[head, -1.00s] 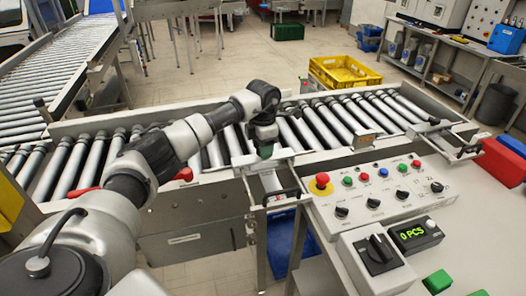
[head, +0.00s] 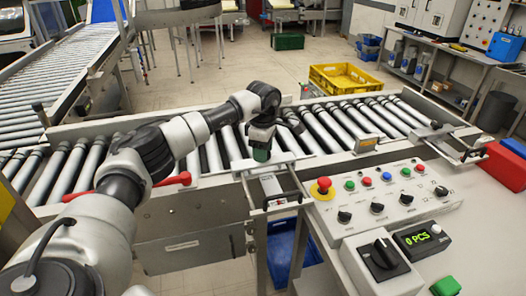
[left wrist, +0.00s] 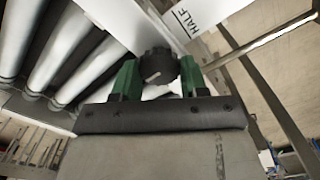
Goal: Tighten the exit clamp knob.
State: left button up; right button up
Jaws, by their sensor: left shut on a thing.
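The exit clamp knob (left wrist: 158,66) is a dark round knob with a pale mark on its face, seen in the left wrist view. My left gripper (left wrist: 159,72) has its green fingers on either side of it and is shut on it. In the head view my left gripper (head: 261,155) points down at the near rail of the roller conveyor, above a pale bracket plate (head: 270,184). The knob is hidden there by the gripper. My right gripper is not in view.
A control panel (head: 385,199) with a red stop button (head: 323,187) stands just right of the gripper. A red lever (head: 174,180) is on the near rail, left of it. A label reading HALF (left wrist: 194,16) is beside the knob. A yellow crate (head: 345,84) lies behind the conveyor.

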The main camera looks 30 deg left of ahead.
pick_arm(q)
jog(key=shift+r, duration=0.1)
dwell(0.4)
jog(key=o, duration=0.9)
notch_tip(320, 180, up, 11)
jog(key=shift+f+b, duration=0.1)
jog(key=shift+b, duration=0.8)
